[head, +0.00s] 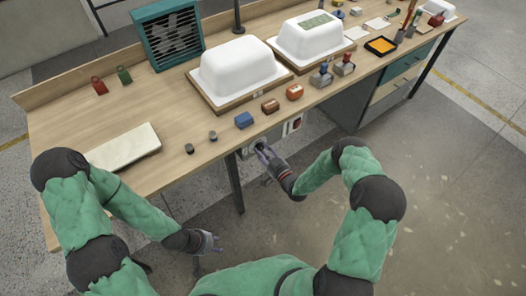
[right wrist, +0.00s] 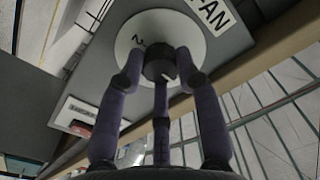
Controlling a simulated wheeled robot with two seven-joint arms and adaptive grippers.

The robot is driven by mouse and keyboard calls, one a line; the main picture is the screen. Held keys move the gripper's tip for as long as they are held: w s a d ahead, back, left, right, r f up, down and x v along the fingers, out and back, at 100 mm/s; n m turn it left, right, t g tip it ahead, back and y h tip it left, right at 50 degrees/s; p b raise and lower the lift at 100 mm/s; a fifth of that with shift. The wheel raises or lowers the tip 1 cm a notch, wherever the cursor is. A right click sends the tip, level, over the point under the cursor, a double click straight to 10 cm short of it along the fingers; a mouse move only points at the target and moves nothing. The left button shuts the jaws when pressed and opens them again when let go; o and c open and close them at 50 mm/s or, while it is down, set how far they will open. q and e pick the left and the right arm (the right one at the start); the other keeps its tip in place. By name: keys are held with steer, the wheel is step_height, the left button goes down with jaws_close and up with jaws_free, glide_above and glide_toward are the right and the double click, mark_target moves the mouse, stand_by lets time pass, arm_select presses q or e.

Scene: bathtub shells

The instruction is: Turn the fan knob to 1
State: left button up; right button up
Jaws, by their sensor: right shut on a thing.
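The dark fan knob (right wrist: 158,66) sits on a round pale dial (right wrist: 198,38) under a "FAN" label (right wrist: 214,12) in the right wrist view. A "2" shows on the dial at the knob's upper left; other marks are hidden by the knob and fingers. My right gripper (right wrist: 160,72) has its fingers around the knob and is shut on it. In the head view my right gripper (head: 262,150) reaches the grey control panel (head: 282,137) at the bench's front edge and hides most of the knob. My left gripper (head: 210,242) hangs empty in front of the bench; its opening is unclear.
A red switch (head: 297,123) is on the panel beside the dial. The wooden bench (head: 80,130) carries two white tub shells (head: 236,72) (head: 309,36), a teal fan box (head: 168,34), a pale slab (head: 125,147) and several small blocks. The floor in front is clear.

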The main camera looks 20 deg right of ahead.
steer(key=shift+s+f+m, duration=0.1)
steer(key=shift+f+m, duration=0.1)
steer(key=shift+m, duration=0.1)
steer(key=m+b, duration=0.1)
steer(key=m, duration=0.2)
steer(key=shift+a+f+b, duration=0.1)
steer(key=shift+b, duration=0.25)
steer(key=m+b, duration=0.1)
steer(key=m, duration=0.3)
steer(key=m+b, duration=0.1)
steer(key=m, duration=0.4)
steer(key=shift+a, duration=0.1)
steer(key=m+b, duration=0.1)
steer(key=m, duration=0.3)
steer(key=shift+m, duration=0.3)
steer(key=shift+s, duration=0.1)
steer(key=o, duration=1.1)
steer(key=shift+c, duration=0.2)
steer(key=shift+o, duration=0.4)
steer(key=shift+r, duration=0.2)
